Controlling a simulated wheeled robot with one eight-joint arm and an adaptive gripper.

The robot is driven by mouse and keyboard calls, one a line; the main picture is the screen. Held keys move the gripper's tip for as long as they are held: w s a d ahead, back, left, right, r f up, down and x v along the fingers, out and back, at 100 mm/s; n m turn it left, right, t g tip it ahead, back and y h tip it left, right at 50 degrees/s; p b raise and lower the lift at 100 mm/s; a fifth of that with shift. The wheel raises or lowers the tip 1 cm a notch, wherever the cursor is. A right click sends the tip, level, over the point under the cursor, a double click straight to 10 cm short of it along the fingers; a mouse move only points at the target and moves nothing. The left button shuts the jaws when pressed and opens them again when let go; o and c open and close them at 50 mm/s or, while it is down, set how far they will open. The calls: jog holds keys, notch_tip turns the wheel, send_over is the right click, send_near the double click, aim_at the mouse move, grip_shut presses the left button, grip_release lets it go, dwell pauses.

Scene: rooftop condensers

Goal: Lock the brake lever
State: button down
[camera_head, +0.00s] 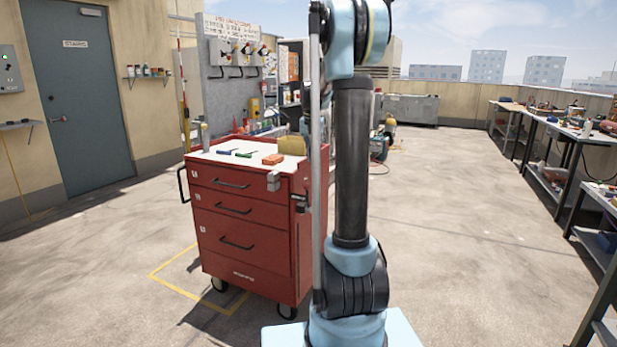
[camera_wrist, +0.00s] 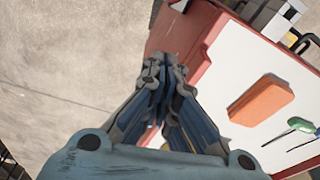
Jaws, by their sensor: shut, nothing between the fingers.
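A red tool cart (camera_head: 247,225) with a white top stands left of my arm in the head view. A small dark fitting (camera_head: 300,200) sits high on its right side, near the front corner; it may be the brake lever, but I cannot tell its position. A dark piece also shows at the cart's red edge in the wrist view (camera_wrist: 179,5), perhaps the same fitting. My gripper (camera_wrist: 165,75) is shut and empty, over the cart's red side edge in the wrist view. It seems apart from the dark piece. My gripper is not visible in the head view.
An orange block (camera_head: 273,159) and screwdrivers (camera_head: 243,154) lie on the cart top. Workbenches (camera_head: 560,130) line the right. The floor between is open.

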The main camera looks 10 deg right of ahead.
notch_tip(320, 180, down, 9)
jog(key=s+a, duration=0.1)
jog(key=s, duration=0.1)
jog(key=shift+a, duration=0.2)
dwell(0.6)
jog(key=shift+s+d, duration=0.1)
jog(key=shift+s, duration=0.15)
